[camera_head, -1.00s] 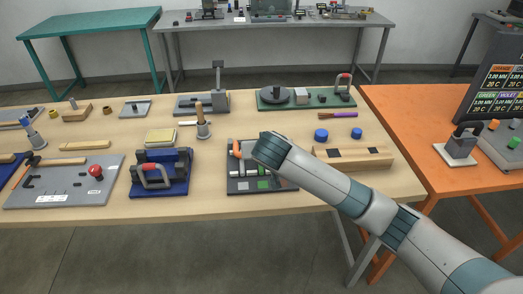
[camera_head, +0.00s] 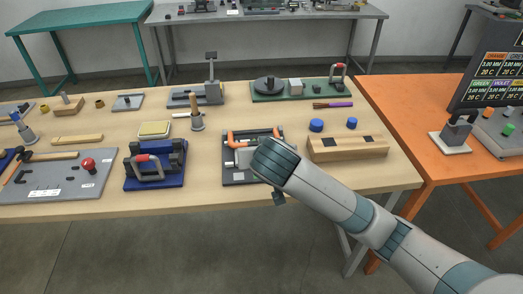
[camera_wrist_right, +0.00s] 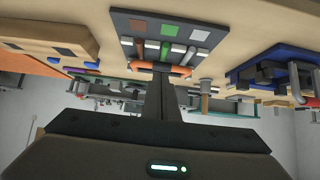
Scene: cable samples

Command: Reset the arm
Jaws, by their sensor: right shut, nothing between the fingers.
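My right arm comes in from the right in the head view, and its wrist end hangs over the dark sample board (camera_head: 229,179). The right gripper is mostly hidden behind the wrist there. In the right wrist view, my right gripper (camera_wrist_right: 160,76) shows its dark fingers together, with nothing seen held between them. The board (camera_wrist_right: 126,24) appears beyond the fingertips, with brown, green and grey patches and several cable pieces. An orange bar (camera_wrist_right: 178,71) runs across near the fingertips; I cannot tell whether they touch it. My left gripper is not in view.
A wooden block (camera_head: 346,149) and two blue caps (camera_head: 316,125) lie right of the board. A blue fixture (camera_head: 155,165) stands left of it. An orange table (camera_head: 405,110) with a screen adjoins on the right. The floor in front is clear.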

